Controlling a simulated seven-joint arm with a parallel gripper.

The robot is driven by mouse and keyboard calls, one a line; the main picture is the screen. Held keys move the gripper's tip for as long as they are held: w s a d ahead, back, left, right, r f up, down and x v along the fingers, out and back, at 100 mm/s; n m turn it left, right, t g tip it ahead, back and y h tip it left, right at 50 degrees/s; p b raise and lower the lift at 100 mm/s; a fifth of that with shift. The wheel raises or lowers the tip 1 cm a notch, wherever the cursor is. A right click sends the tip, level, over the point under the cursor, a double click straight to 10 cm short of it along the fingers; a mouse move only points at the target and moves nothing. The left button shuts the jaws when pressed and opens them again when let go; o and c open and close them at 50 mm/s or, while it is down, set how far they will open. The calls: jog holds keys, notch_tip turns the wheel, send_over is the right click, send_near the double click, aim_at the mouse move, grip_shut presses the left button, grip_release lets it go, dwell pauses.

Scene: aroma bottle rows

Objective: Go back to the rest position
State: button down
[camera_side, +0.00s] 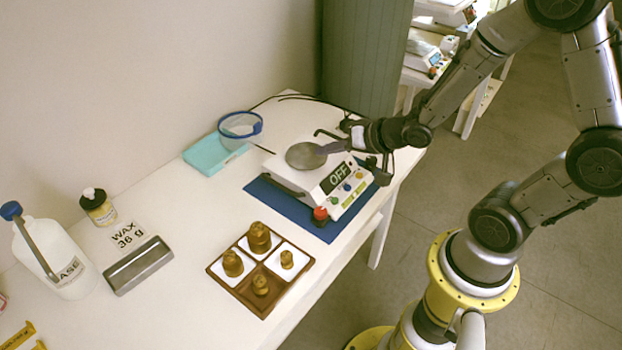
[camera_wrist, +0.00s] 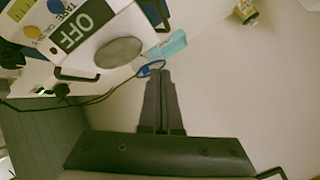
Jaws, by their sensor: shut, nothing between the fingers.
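My gripper (camera_side: 325,148) hangs over the white scale (camera_side: 288,178), beside its round grey pan (camera_side: 306,155). In the wrist view my gripper (camera_wrist: 161,72) has its two fingers together with nothing between them. The scale's sign (camera_side: 336,179) reads OFF, and the sign also shows in the wrist view (camera_wrist: 84,25). I cannot tell exactly how high the fingertips are above the pan.
The scale stands on a blue mat (camera_side: 262,190) with a red button (camera_side: 320,213). A wooden tray (camera_side: 262,312) holds several brass weights. A blue-rimmed cup (camera_side: 240,124), teal pad (camera_side: 213,158), small bottle (camera_side: 98,208), grey bar (camera_side: 138,265) and white jug (camera_side: 48,252) stand left.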

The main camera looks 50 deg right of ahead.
jog(key=s+r+n+h, duration=0.1)
jog(key=s+r, duration=0.1)
jog(key=r, duration=0.6)
jog(key=s+r+n+h, duration=0.1)
jog(key=s+r, duration=0.2)
jog(key=r, duration=0.6)
jog(key=s+a+f+n+g, duration=0.1)
jog(key=s+n+g, duration=0.1)
jog(key=s, duration=0.5)
jog(key=s+a+f+n+g, duration=0.1)
jog(key=s+f+n+g, duration=0.1)
jog(key=s, duration=0.6)
jog(key=shift+a+n+g+y, duration=0.4)
jog(key=shift+n+g, duration=0.1)
jog(key=shift+g, duration=0.1)
